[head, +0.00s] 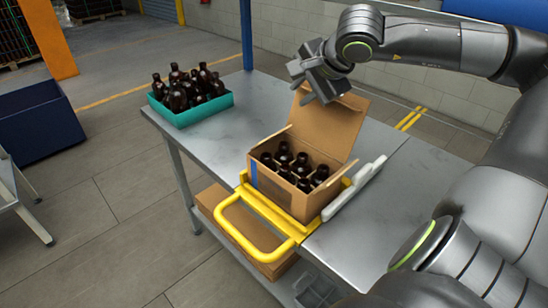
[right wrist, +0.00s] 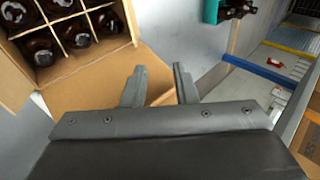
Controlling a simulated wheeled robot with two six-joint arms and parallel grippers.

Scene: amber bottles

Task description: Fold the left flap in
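An open cardboard box (head: 283,192) stands on the metal table, with dark amber bottles (head: 302,160) in its divided inside. Its left flap (head: 270,140) shows only as a narrow strip along the left edge, seen nearly edge-on. The large back flap (head: 327,127) stands up, leaning back. The right flap (head: 341,179) sticks up at the right edge. My right gripper (head: 318,82) is above the top of the back flap. In the right wrist view its fingers (right wrist: 159,85) are apart, with cardboard (right wrist: 90,85) beneath and nothing clearly held. My left gripper is out of view.
A yellow frame with a handle (head: 228,201) borders the box's front, and a pale grey bar (head: 355,190) lies at its right. A teal tray (head: 188,116) of bottles is at the table's far left. Bare tabletop (head: 232,140) lies between tray and box.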

